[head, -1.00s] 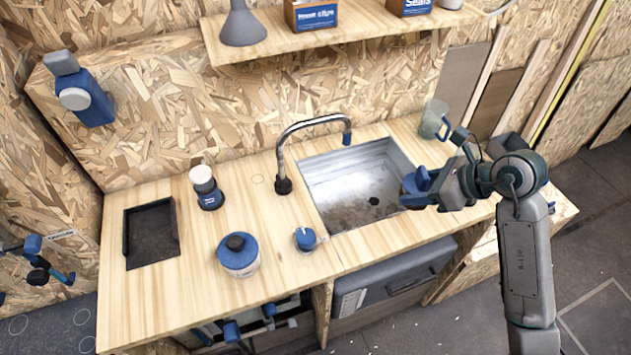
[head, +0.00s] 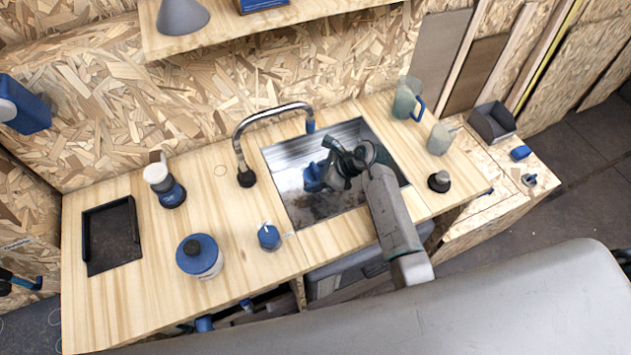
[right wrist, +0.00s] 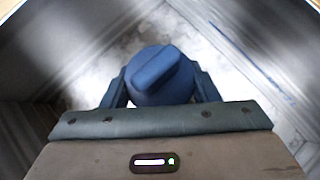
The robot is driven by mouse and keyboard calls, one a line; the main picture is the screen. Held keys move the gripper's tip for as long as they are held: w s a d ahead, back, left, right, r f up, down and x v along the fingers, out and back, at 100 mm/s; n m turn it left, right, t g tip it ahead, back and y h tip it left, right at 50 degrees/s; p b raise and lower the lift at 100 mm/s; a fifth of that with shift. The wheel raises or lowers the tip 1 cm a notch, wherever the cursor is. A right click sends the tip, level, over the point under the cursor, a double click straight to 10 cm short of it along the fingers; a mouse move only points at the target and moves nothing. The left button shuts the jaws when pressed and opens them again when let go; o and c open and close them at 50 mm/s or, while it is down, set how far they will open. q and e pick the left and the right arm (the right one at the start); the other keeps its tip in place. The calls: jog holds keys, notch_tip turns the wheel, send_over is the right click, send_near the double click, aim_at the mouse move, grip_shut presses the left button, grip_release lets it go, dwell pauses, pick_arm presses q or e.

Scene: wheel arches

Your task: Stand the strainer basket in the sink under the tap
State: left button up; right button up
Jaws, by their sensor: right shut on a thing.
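My right gripper (head: 328,178) is over the steel sink (head: 292,158). It is shut on a blue round piece with a raised grip, which I take for the strainer basket (head: 313,178). In the right wrist view the basket (right wrist: 160,75) sits between the fingers, with blurred sink walls around it. The basket is left of the sink's middle, near and a little below the spout end of the tap (head: 275,112) in the picture. I cannot tell whether it touches the sink floor. The drain is hidden. My left gripper is not in view.
Right of the sink stand a jug (head: 407,98), a clear cup (head: 440,139) and a dark knob-like piece (head: 439,182). Left of it are a small blue item (head: 268,237), a blue-lidded jar (head: 199,256), a white-topped bottle (head: 164,185) and a black tray (head: 111,237).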

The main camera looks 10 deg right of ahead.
notch_tip(320, 180, down, 3)
jog(key=shift+s+f+p, duration=0.1)
jog(key=shift+p, duration=0.3)
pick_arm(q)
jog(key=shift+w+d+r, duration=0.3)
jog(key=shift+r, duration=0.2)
pick_arm(e)
jog(key=shift+f, duration=0.2)
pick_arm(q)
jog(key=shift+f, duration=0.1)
pick_arm(e)
jog(key=shift+f, duration=0.1)
jog(key=shift+f, duration=0.15)
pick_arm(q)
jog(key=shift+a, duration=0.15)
pick_arm(e)
jog(key=o, duration=1)
